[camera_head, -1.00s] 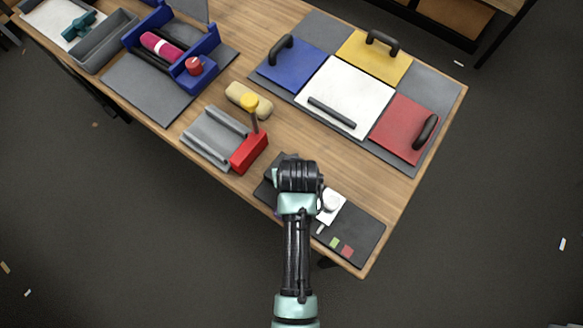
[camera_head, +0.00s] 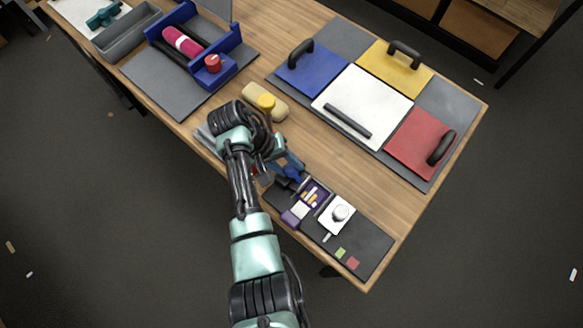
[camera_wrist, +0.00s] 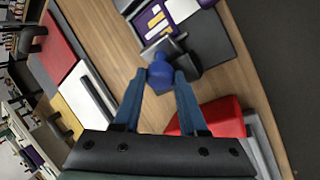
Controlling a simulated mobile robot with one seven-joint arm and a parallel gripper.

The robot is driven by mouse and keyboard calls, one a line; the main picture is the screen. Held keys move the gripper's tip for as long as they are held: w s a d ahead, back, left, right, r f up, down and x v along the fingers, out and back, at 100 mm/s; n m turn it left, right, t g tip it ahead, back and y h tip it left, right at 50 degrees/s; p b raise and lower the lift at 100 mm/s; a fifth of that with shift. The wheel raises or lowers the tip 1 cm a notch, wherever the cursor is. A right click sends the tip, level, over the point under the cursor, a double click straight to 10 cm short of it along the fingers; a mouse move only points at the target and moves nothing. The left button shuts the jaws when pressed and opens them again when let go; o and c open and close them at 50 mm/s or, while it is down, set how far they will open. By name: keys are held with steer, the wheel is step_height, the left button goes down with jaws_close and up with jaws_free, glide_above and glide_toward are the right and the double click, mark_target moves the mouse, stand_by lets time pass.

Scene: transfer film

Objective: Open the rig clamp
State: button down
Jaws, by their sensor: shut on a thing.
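A grey channel-shaped rig (camera_head: 204,137) stands at the table's near edge, mostly behind my arm. Its red end block (camera_wrist: 215,115) shows in the wrist view, beside my right finger. The knob adjoins a dark grey piece at the dark mat's end. I cannot tell whether it is lifted.
The dark mat (camera_head: 372,244) carries a purple tray (camera_head: 315,192) and a white block with a round knob (camera_head: 338,214). A tan roll (camera_head: 278,108) lies behind the rig. A blue frame with a pink roll (camera_head: 181,41) stands farther left. Coloured panels lie at right.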

steer(key=shift+w+a, duration=0.15)
stand_by(0.4)
steer(key=shift+c, duration=2.2)
jaws_free()
steer(key=p+v, duration=0.1)
steer(key=v, duration=1.2)
steer(key=shift+a, duration=0.15)
steer(key=shift+w+f, duration=0.1)
steer(key=shift+f, duration=0.05)
